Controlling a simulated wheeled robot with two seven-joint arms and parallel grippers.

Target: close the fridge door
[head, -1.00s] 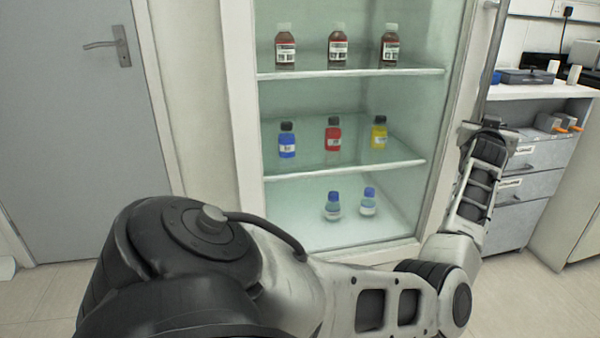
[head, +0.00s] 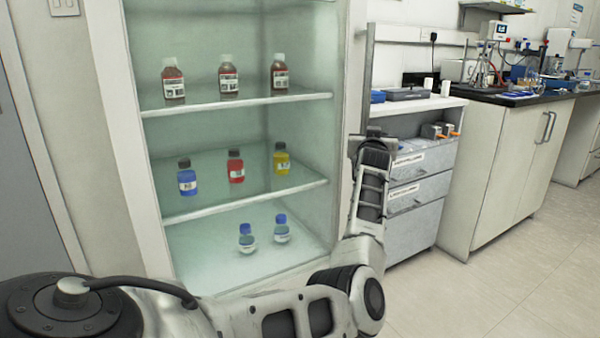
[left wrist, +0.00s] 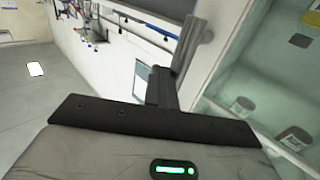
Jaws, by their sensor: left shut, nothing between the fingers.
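The fridge (head: 215,206) stands at the left of the head view, with its shelves in plain view. A grey vertical bar (head: 367,75), which looks like the door handle, runs along its right edge. The door panel itself is hard to make out. My left gripper (head: 371,143) is shut and empty at the lower end of this bar. In the left wrist view the gripper (left wrist: 163,88) is beside the bar (left wrist: 193,45), with the fridge inside to its right. I cannot tell whether they touch. My right gripper is out of view.
Several bottles stand on the fridge shelves, including a blue one (head: 187,178) and a red one (head: 235,166). A drawer unit (head: 420,190) stands close right of my gripper, and a white cabinet (head: 510,170) further right. The floor (head: 490,285) at the right is clear.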

